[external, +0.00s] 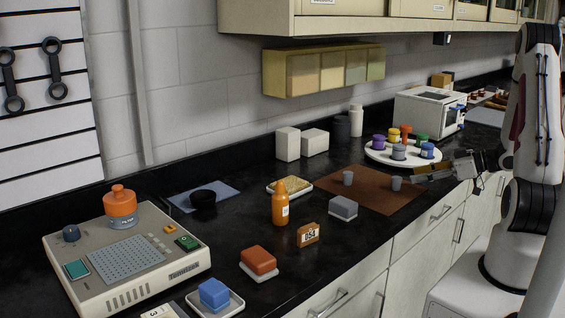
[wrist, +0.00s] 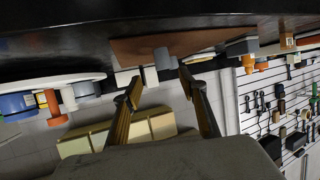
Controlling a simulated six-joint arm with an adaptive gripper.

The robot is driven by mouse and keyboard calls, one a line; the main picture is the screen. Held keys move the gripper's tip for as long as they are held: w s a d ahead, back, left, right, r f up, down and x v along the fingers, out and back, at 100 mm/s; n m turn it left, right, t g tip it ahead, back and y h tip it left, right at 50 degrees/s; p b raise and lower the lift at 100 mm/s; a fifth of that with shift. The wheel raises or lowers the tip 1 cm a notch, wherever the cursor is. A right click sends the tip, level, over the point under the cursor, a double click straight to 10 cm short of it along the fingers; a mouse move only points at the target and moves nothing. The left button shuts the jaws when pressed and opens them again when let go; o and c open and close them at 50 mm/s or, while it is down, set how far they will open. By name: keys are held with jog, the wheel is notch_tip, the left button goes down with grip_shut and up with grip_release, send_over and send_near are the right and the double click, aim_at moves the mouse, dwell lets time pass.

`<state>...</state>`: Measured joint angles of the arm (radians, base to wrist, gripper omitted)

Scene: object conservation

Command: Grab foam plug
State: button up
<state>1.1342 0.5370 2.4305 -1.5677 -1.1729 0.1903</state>
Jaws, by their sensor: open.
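Two small grey cylinders stand upright on a brown mat (external: 375,200) in the external view, a left one (external: 347,177) and a right one (external: 396,183). Either could be the foam plug; I cannot tell which. My gripper (external: 416,176) is at the mat's right side, just right of the right cylinder, with its fingers pointing left. In the upside-down wrist view my gripper (wrist: 158,82) is open, and a grey cylinder (wrist: 165,58) shows ahead between the fingertips on the mat (wrist: 135,48). Nothing is held.
A white round tray (external: 374,157) with several coloured jars stands behind the mat, close to my gripper. A grey block (external: 343,207) lies at the mat's left edge. An orange bottle (external: 279,203) stands farther left. The mat's middle is clear.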

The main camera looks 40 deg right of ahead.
aim_at(401, 179)
dwell(0.3)
jog(key=shift+x, duration=1.3)
jog(key=shift+w, duration=0.1)
jog(key=shift+w+a+f, duration=0.35)
jog(key=shift+w+a, duration=0.1)
jog(key=shift+w, duration=0.15)
jog(key=shift+w+a+f, duration=0.3)
jog(key=shift+w+a, duration=0.15)
jog(key=shift+w, duration=0.15)
jog(key=shift+x, duration=0.95)
jog(key=c, duration=0.8)
